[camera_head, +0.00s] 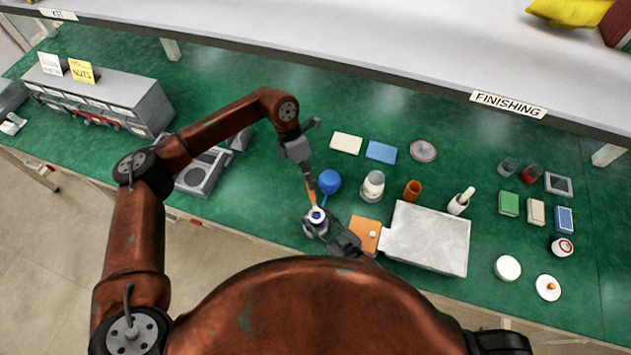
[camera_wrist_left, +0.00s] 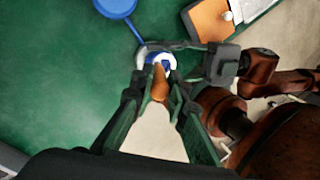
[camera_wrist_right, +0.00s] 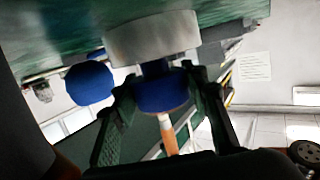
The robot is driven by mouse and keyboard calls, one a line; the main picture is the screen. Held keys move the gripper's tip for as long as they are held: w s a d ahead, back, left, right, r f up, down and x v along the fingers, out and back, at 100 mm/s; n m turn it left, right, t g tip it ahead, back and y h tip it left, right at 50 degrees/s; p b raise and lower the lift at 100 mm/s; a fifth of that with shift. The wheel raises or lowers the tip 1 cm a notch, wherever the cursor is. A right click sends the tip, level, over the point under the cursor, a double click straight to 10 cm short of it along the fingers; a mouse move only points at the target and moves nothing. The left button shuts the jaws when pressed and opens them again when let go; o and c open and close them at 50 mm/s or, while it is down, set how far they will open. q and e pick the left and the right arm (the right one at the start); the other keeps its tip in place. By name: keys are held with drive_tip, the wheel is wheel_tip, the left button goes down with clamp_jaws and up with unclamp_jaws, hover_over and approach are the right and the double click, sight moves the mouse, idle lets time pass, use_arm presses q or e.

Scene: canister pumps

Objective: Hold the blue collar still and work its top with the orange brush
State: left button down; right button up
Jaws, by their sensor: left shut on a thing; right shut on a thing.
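The blue collar (camera_head: 317,216) has a pale ring in its top and sits on a dark neck above a pale round base (camera_wrist_right: 150,38). The right wrist view shows the collar (camera_wrist_right: 160,93) upside down. My right gripper (camera_head: 322,226) is shut around the collar's sides, one finger on each side. My left gripper (camera_head: 309,176) is above, shut on the orange brush (camera_head: 312,194), which points down at the collar's top. In the left wrist view the brush (camera_wrist_left: 159,85) overlaps the collar's near edge (camera_wrist_left: 158,59). I cannot tell whether its tip touches.
A blue round-headed tool (camera_head: 329,181) lies close beside the brush. A white-capped jar (camera_head: 373,185), an orange cup (camera_head: 412,189), an orange board (camera_head: 365,234) and a metal plate (camera_head: 428,238) are to the right. Grey drawers (camera_head: 105,98) stand at left.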

use_arm(q)
drive_tip(key=shift+s+a, duration=0.25)
drive_tip(key=shift+a, duration=0.25)
wheel_tip(320, 180, up, 8)
drive_tip(key=s, duration=0.1)
drive_tip(key=shift+a, duration=0.3)
idle(0.5)
use_arm(e)
drive_tip(key=o, duration=1.2)
drive_tip(key=o, duration=0.5)
drive_tip(key=shift+d, duration=0.1)
